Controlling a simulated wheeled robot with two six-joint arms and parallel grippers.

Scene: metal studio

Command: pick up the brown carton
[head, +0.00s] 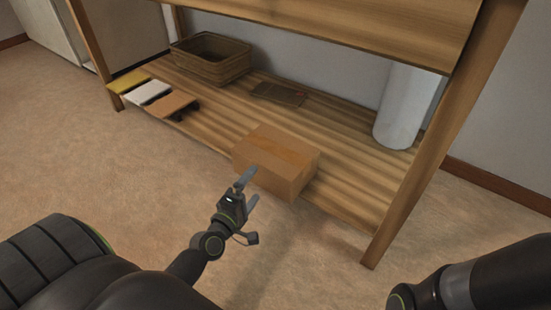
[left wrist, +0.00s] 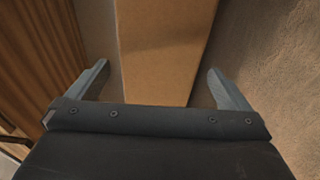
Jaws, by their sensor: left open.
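The brown carton (head: 277,161) sits on the low wooden shelf, at its front edge, in the head view. It fills the upper middle of the left wrist view (left wrist: 164,50). My left gripper (head: 249,187) is open in front of the carton's near side. In the left wrist view the two fingers (left wrist: 158,86) stand apart, one on each side of the carton, with a gap visible at each side. It is not closed on the carton. My right gripper is out of view; only part of my right arm shows at the lower right of the head view.
On the low shelf (head: 335,178) stand a brown basket (head: 212,67), a dark flat item (head: 279,94) and a white cylinder (head: 403,106). Yellow, white and orange pieces (head: 171,104) lie at its left front. A shelf post (head: 440,150) stands right of the carton. The front floor is clear.

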